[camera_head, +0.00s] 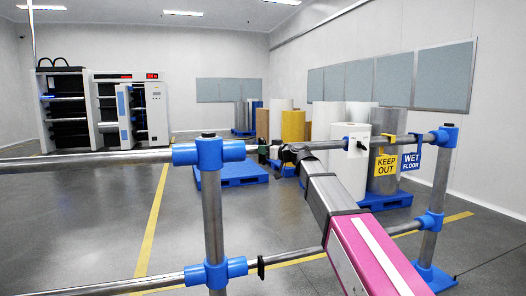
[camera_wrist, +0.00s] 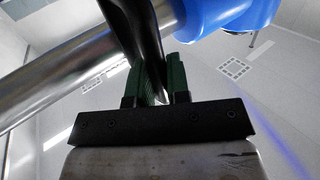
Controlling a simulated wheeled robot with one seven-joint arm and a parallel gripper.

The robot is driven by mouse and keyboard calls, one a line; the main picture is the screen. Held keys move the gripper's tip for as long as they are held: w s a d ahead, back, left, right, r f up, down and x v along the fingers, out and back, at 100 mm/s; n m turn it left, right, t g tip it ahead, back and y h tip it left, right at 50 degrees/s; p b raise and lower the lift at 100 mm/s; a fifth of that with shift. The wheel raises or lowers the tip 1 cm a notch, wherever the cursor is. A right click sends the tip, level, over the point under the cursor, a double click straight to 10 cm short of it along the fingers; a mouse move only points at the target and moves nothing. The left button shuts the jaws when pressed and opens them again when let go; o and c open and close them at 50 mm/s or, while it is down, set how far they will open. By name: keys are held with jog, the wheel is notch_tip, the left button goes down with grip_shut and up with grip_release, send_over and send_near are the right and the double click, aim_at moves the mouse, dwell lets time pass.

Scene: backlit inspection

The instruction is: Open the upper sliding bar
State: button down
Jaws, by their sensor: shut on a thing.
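The upper sliding bar (camera_head: 325,144) is a silver tube running between the blue fitting (camera_head: 209,152) on the left post and the blue fitting (camera_head: 445,137) on the right post. In the wrist view the bar (camera_wrist: 60,85) runs diagonally up to a blue fitting (camera_wrist: 232,18). A dark handle (camera_wrist: 146,35) crosses in front of the bar and comes down between the green finger pads. My gripper (camera_head: 272,152), also in the wrist view (camera_wrist: 158,85), is shut on this handle, close to the left post. My arm partly hides the handle in the head view.
A lower bar (camera_head: 300,255) with a black ring spans the same posts. Yellow KEEP OUT (camera_head: 386,164) and blue WET FLOOR (camera_head: 411,161) signs hang by the upper bar's right end. Blue pallets (camera_head: 232,173) with rolls stand behind; machines (camera_head: 100,110) stand at back left.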

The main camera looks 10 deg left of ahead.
aim_at(340, 144)
jog(key=w+d, duration=0.6)
jog(key=d, duration=0.4)
jog(key=w+d, duration=0.7)
jog(key=d, duration=0.4)
jog(key=w+d, duration=0.6)
jog(key=d, duration=0.5)
jog(key=shift+w, duration=0.25)
jog(key=shift+a, duration=0.1)
jog(key=c, duration=1.1)
grip_release()
jog(key=v, duration=1.1)
jog(key=shift+a, duration=0.1)
